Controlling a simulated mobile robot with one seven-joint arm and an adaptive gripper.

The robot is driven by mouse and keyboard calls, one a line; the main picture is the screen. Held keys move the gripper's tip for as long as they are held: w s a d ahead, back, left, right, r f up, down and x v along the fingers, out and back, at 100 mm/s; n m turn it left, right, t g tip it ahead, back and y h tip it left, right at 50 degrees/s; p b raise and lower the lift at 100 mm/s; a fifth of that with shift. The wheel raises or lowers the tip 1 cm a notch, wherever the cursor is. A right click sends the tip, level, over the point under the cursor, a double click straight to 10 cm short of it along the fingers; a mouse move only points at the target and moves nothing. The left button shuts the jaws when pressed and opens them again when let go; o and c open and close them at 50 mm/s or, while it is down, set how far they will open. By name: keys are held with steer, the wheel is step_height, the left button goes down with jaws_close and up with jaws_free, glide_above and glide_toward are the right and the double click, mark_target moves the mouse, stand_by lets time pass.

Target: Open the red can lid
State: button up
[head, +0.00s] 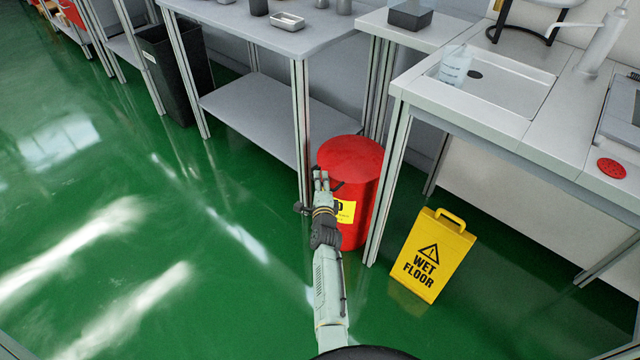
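The red can (364,205) stands on the green floor, partly under the benches and next to a table leg. Its round red lid (350,156) lies flat on top and looks closed. A yellow label shows on its front, partly covered by my arm. My gripper (321,177) is in front of the can's left side, near the lid's front left edge in the picture. Its fingertips point up and look close together. I cannot tell whether they touch the can or how far apart they are.
A yellow wet floor sign (432,256) stands right of the can. A sink bench (520,128) is above right, and a grey table (262,38) with a lower shelf is left. A black bin (172,75) stands farther left. The green floor at left is clear.

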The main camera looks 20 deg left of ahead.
steer(key=shift+c, duration=0.2)
jaws_close()
stand_by(0.6)
